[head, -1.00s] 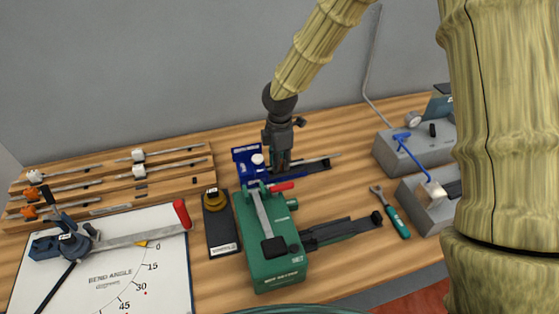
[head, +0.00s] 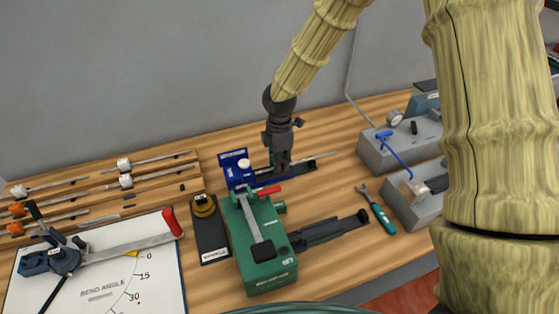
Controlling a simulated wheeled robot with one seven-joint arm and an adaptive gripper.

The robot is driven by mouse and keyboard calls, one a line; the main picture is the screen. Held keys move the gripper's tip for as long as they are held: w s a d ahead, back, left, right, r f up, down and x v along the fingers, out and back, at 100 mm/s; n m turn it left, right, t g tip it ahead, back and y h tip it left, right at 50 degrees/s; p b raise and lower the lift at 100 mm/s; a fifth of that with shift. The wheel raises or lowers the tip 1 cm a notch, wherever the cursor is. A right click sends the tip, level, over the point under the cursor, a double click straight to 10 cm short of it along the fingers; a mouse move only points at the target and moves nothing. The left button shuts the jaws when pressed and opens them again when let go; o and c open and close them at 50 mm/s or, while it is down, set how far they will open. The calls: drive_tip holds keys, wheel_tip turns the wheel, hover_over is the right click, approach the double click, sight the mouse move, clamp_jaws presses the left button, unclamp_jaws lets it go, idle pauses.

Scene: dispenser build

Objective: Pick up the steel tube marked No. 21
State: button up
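My gripper (head: 281,168) points down at the far side of the bench, just right of a blue tool (head: 238,170). Its fingers are small and dark, and I cannot tell whether they are open or shut. A thin grey tube (head: 322,156) shows to the right of the fingers, over a dark rail; I cannot tell whether it is gripped. More steel tubes (head: 60,182) with white or orange clips lie on the wooden rack (head: 85,190) at the left. No number can be read, so I cannot tell which tube is No. 21.
A green bench tool (head: 265,255) with a red-handled lever stands in front of my gripper. A bend-angle board (head: 150,290) lies at the left. A green-handled wrench (head: 382,218) and grey gauge boxes (head: 400,145) are at the right. My arm hides the far right.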

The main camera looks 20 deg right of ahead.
drive_tip(key=o, duration=0.3)
wheel_tip(320, 180, up, 12)
idle(0.7)
idle(0.4)
